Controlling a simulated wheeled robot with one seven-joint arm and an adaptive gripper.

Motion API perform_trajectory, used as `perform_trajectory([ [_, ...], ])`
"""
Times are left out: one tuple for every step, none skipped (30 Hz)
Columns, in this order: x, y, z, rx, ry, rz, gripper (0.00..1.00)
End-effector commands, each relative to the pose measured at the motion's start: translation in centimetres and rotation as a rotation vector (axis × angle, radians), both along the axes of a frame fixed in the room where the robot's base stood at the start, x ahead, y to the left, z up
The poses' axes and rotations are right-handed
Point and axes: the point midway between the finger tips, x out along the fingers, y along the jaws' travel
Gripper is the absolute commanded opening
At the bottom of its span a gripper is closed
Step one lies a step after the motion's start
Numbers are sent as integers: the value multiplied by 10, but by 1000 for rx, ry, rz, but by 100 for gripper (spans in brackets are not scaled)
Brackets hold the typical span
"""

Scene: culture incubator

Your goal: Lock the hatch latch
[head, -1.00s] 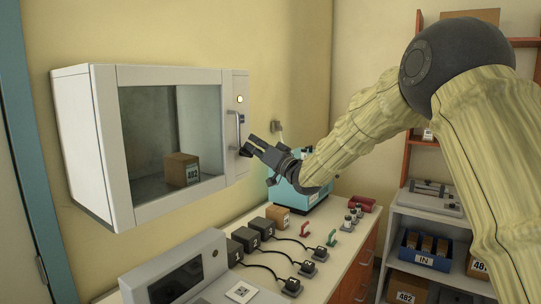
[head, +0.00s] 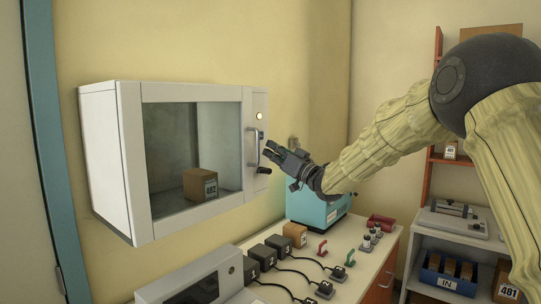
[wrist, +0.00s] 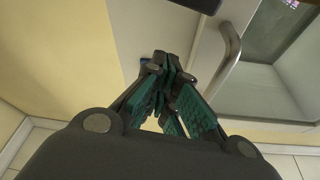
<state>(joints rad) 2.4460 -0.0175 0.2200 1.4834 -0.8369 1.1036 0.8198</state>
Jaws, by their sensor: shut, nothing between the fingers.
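The hatch is the white wall cabinet's glass-fronted door (head: 194,158), which looks closed. Its curved metal handle (head: 251,147) is near the right edge. Right of the handle, a dark lever that looks like the latch (head: 264,170) sticks out low on the side panel. A dark part at the top of the wrist view (wrist: 195,4) may be the same lever. My gripper (head: 266,149) is shut and empty in front of the panel, above the lever and right of the handle. In the wrist view its fingertips (wrist: 165,68) meet; I cannot tell whether they touch the panel.
A small light (head: 259,116) and a blue part (head: 262,135) sit on the panel. A brown box (head: 200,185) is inside the cabinet. Below, the counter (head: 345,283) holds black blocks with cables and a teal device (head: 318,207).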

Motion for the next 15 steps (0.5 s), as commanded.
perform_trajectory([
  [-4,-7,-5,1,2,-2,0],
  [-7,-10,-7,1,2,-2,0],
  [-10,-15,-9,0,1,-2,0],
  [-13,-19,-11,0,1,-3,0],
  [-15,-22,-12,1,2,-2,0],
  [-19,-27,-14,0,2,-4,0],
  [-22,-31,-15,1,2,-4,0],
  [-25,-35,-16,2,1,-4,0],
  [-29,-40,-19,2,1,-4,0],
  [-32,-43,-21,1,2,-4,0],
  [-35,-47,-23,1,2,-2,0],
  [-38,-52,-25,0,2,-4,0],
  [-41,-55,-26,0,2,-4,0],
  [-44,-58,-27,1,1,-4,0],
  [-47,-62,-28,1,1,-3,0],
])
